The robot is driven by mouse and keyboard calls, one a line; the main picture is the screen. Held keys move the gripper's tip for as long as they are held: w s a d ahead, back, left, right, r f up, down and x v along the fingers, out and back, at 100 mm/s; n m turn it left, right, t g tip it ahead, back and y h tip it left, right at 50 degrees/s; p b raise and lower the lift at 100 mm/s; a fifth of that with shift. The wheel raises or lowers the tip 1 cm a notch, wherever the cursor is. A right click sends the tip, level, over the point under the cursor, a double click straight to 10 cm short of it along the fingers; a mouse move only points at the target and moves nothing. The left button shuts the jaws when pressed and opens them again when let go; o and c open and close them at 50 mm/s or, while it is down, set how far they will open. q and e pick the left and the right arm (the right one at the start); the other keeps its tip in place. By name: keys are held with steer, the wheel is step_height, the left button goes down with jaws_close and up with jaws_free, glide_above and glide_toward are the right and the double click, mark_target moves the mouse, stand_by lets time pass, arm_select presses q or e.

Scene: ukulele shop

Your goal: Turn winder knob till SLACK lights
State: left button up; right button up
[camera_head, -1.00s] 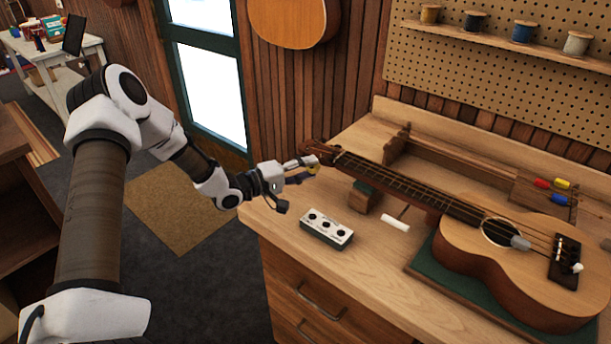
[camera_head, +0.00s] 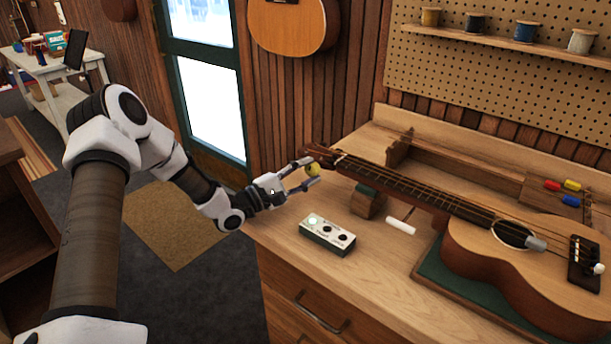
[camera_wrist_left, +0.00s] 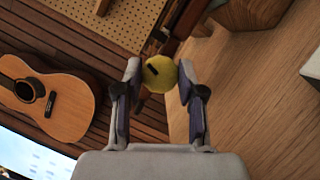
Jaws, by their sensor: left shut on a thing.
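The yellow winder knob (camera_head: 313,170) is at the headstock end of the ukulele (camera_head: 520,250). My left gripper (camera_head: 308,174) is shut on it, one finger on each side. In the left wrist view the round knob (camera_wrist_left: 160,74), with a dark slot-like mark, sits between the fingertips (camera_wrist_left: 159,80). A small box (camera_head: 328,236) with three round lamps stands on the bench below the gripper. Its left lamp is lit pale green and the other two are dark. Its labels are too small to read. My right gripper is out of view.
The ukulele lies on a green pad on the wooden bench (camera_head: 385,285), its neck on a block (camera_head: 368,200). A small white cylinder (camera_head: 401,226) lies beside the block. A guitar (camera_head: 293,22) hangs on the wall behind. Bench around the box is clear.

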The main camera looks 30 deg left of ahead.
arm_select(q)
steer(key=shift+w+r, duration=0.1)
steer(key=shift+r, duration=0.1)
steer(key=o, duration=0.9)
steer(key=shift+c, duration=0.2)
steer(key=shift+w+d+f, duration=0.1)
steer(key=shift+w, duration=0.05)
steer(key=v, duration=0.7)
steer(key=shift+w, duration=0.1)
steer(key=shift+s+f, duration=0.1)
steer(key=shift+s, duration=0.25)
